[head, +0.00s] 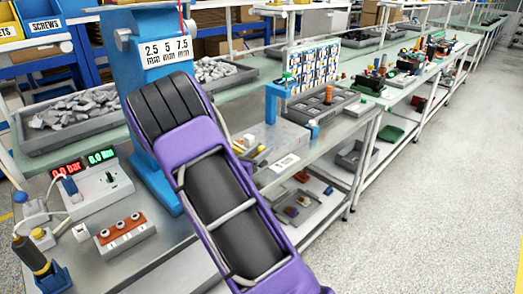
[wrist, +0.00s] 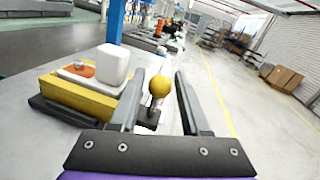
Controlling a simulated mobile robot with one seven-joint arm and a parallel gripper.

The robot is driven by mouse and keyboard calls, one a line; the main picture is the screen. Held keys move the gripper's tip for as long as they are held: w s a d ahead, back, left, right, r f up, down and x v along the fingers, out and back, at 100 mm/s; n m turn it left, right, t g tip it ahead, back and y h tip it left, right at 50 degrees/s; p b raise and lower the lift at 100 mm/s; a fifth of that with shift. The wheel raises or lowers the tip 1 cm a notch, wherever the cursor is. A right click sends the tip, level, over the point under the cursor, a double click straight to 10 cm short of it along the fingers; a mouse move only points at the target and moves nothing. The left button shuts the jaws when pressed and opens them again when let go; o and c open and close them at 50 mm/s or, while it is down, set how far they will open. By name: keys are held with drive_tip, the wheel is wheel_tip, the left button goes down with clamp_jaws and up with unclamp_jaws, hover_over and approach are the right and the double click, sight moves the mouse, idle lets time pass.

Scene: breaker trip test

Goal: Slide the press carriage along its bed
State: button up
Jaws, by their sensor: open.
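A blue press (head: 143,40) with a "2.5 5 7.5 mm" scale stands on the grey bench in the head view. My purple and black arm covers part of it, and no carriage or bed can be clearly made out there. In the wrist view my gripper (wrist: 159,74) is open, with its two grey fingers apart. A yellow ball knob (wrist: 159,87) on a dark base shows between the fingers, with a gap on each side. Left of the left finger is a yellow block (wrist: 80,98) on a dark slab, carrying a white rounded block (wrist: 108,65). I cannot tell which part is the carriage.
In the head view, a unit with red and green displays (head: 98,188), a grey box with orange-red parts (head: 126,234) and a yellow-black tool (head: 34,262) sit at the left front. A tray of grey parts (head: 60,142) lies behind. Open floor (head: 440,200) is at the right.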

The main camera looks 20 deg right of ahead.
drive_tip(key=shift+c, duration=0.2)
clamp_jaws()
idle(1.2)
